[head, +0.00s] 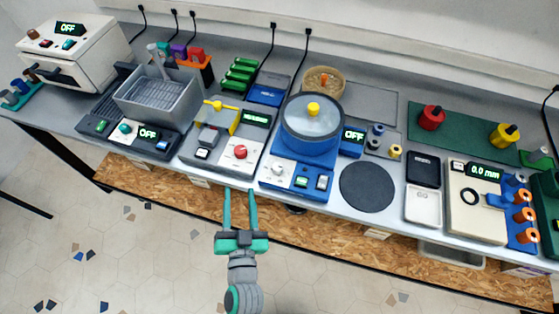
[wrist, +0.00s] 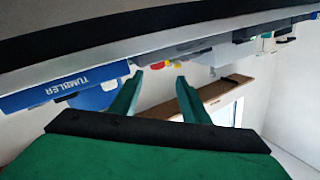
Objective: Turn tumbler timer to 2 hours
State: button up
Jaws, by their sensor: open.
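The blue tumbler (head: 304,150) stands on the bench with a round drum and a grey lid with a yellow knob (head: 313,108). A white panel on its front left carries a pale round dial (head: 278,168), which looks like the timer; its exact setting is too small to read. The display (head: 354,135) at its right reads OFF. My gripper (head: 239,192) is open and empty, just in front of the bench edge, left of and below the dial, touching nothing. The wrist view shows the tumbler's blue front (wrist: 75,88) with its label; the dial is not identifiable there.
Left of the tumbler is a grey machine with a red knob (head: 240,152). Right of it are a dark round mat (head: 367,187), small dark and white trays (head: 423,205) and a measuring unit reading 0.0 mm (head: 486,171). The floor (head: 150,240) before the bench is free.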

jog(key=w+a+r+n+g+y, duration=0.3)
jog(key=w+a+r+n+y, duration=0.55)
jog(key=r, duration=0.25)
jog(key=w+a+r+n+g+y, duration=0.3)
jog(key=w+a+r+n+y, duration=0.45)
jog(key=w+r, duration=0.3)
jog(key=n+g+h, duration=1)
jog(key=g+h, duration=0.4)
send_near(278, 166)
jog(key=x, duration=0.8)
jog(key=shift+f, duration=0.2)
